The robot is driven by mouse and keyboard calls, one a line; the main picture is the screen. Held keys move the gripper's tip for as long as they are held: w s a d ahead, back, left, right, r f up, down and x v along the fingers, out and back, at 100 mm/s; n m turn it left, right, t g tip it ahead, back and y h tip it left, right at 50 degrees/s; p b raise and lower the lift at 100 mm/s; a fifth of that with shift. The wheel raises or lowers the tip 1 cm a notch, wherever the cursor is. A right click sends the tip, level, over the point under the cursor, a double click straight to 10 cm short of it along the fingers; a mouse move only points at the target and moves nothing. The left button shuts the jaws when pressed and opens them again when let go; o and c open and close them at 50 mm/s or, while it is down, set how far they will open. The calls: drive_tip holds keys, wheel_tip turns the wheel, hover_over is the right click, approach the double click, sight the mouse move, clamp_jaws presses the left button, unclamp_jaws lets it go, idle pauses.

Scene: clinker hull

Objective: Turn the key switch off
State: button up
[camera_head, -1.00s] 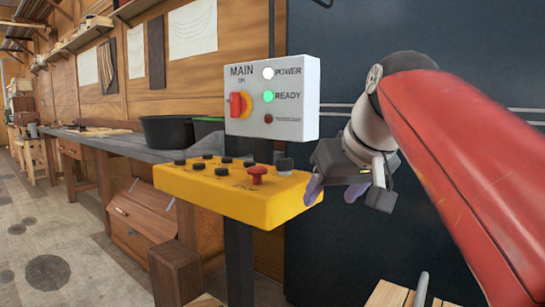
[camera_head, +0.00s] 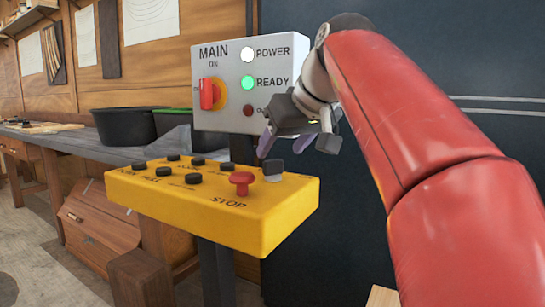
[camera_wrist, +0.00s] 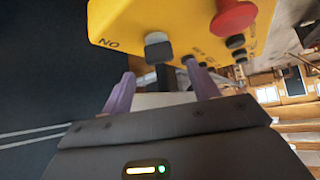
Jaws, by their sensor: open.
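The key switch (camera_head: 273,168) is a dark grey block-shaped knob on a pale collar, at the right end of the yellow control box (camera_head: 215,218). My gripper (camera_head: 268,144) is just above and behind the key switch in the head view. In the wrist view its two purple fingers (camera_wrist: 160,88) are spread apart, with the key switch ahead of the gap between them. They appear not to touch it. Nothing is held.
A red STOP button (camera_head: 242,181) stands close left of the key switch, with several black buttons (camera_head: 164,172) further left. Behind is a grey MAIN box (camera_head: 222,110) with a red rotary switch (camera_head: 207,94), lit POWER and READY lamps and a dark red lamp. Black tubs (camera_head: 125,127) stand on the bench.

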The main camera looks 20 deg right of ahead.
sight(275, 160)
drive_tip(key=shift+x, duration=2.25)
drive_tip(key=c, duration=1)
drive_tip(key=shift+n+y, duration=0.3)
drive_tip(key=shift+n, duration=0.1)
drive_tip(key=n+y, duration=0.1)
drive_tip(key=n+g+y, duration=0.1)
drive_tip(key=n, duration=0.1)
drive_tip(key=n+g+y, duration=0.1)
drive_tip(key=shift+w+d+n, duration=0.2)
drive_tip(key=shift+d+n, duration=0.1)
drive_tip(key=n+g+y, duration=0.2)
drive_tip(key=n+g, duration=0.1)
drive_tip(key=n, duration=0.1)
drive_tip(key=shift+w+n, duration=0.15)
drive_tip(key=shift+n, duration=0.25)
